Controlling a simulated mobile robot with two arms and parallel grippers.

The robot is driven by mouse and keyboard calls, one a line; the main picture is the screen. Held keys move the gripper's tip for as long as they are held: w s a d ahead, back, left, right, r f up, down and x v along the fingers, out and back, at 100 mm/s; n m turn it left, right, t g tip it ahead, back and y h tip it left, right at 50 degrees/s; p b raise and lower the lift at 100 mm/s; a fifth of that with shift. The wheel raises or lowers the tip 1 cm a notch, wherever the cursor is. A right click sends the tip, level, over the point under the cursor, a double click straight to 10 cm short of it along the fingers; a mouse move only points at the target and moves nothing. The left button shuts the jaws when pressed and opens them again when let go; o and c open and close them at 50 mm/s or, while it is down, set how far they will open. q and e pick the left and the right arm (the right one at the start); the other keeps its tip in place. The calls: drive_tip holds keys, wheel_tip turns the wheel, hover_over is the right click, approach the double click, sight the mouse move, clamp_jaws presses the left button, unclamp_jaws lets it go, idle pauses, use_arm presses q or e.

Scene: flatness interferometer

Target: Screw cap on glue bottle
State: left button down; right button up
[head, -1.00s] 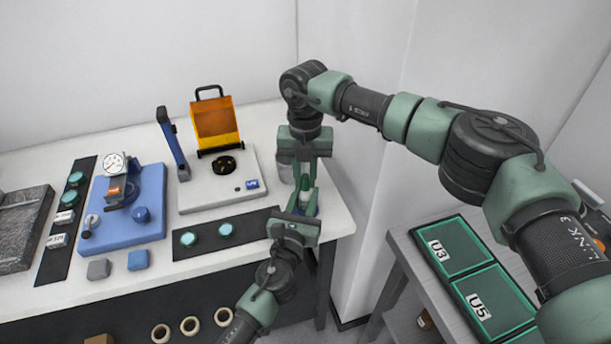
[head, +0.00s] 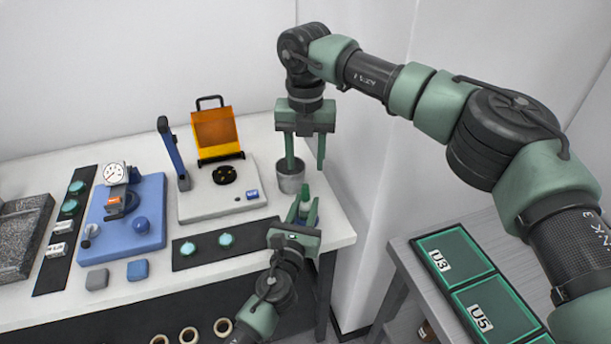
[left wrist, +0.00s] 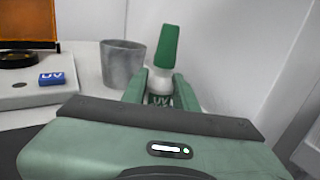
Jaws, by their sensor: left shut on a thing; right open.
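In the head view, the cap (head: 305,193) shows above my left gripper (head: 303,212), near the table's right end. My right gripper (head: 305,168) is open and empty, pointing down above the cap and apart from it.
A grey cup (head: 290,182) stands just behind the bottle. The white UV base (head: 210,205) with its orange shield (head: 215,135) is to the left. A black mat (head: 195,257) with two teal discs lies in front. A blue gauge stand (head: 120,220) is farther left.

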drive_tip(key=shift+r, duration=1.8)
use_arm(q)
drive_tip(key=c, duration=1)
unclamp_jaws()
drive_tip(key=v, duration=0.7)
drive_tip(key=shift+s+a, duration=0.1)
drive_tip(key=shift+s, duration=0.3)
use_arm(e)
drive_tip(key=shift+f, duration=0.15)
